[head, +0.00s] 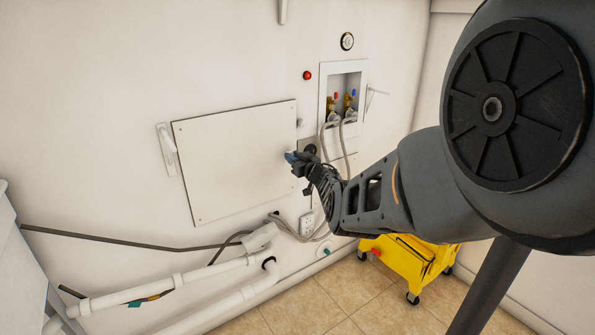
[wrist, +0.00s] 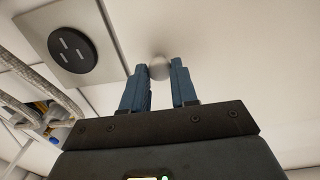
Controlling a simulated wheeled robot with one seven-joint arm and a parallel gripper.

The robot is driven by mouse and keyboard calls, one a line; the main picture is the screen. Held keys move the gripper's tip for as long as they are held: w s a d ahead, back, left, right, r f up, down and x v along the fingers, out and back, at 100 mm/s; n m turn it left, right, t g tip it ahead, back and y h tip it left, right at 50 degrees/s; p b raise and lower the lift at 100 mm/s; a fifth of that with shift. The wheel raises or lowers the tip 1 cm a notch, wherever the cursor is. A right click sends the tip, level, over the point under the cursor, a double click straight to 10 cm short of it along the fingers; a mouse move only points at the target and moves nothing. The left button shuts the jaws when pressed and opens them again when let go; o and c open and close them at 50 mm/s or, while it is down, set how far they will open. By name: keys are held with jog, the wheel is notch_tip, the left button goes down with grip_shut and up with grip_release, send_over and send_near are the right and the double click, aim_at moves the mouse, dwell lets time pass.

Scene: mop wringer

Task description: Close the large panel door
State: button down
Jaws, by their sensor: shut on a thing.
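The large panel door (head: 235,160) is a wide white rectangle on the white wall, left of centre in the head view. It looks nearly flush with the wall; I cannot tell whether a small gap stands at its edge. My gripper (head: 292,157) is at the panel's right edge, about halfway down. In the wrist view, a small pale round knob (wrist: 159,67) lies between the blue fingertips of my gripper (wrist: 157,72), which are shut on it. In the head view the fingers hide the knob.
A plate with a dark round socket (wrist: 71,48) is close beside the gripper. A recessed box with taps (head: 344,95) and hanging hoses is to the right. White pipes (head: 170,283) run low at the left. A yellow mop wringer (head: 405,262) stands on the tiled floor.

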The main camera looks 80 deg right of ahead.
jog(key=shift+w+a+f, duration=0.1)
jog(key=shift+w+f, duration=0.05)
jog(key=shift+w, duration=0.45)
jog(key=c, duration=1.2)
grip_release()
jog(key=o, duration=0.3)
jog(key=shift+s, duration=0.1)
jog(key=shift+o, duration=0.2)
jog(key=shift+s, duration=0.1)
jog(key=shift+s, duration=0.1)
jog(key=p+v, duration=0.5)
jog(key=v, duration=0.2)
jog(key=shift+s+a, duration=0.2)
jog(key=shift+s, duration=0.05)
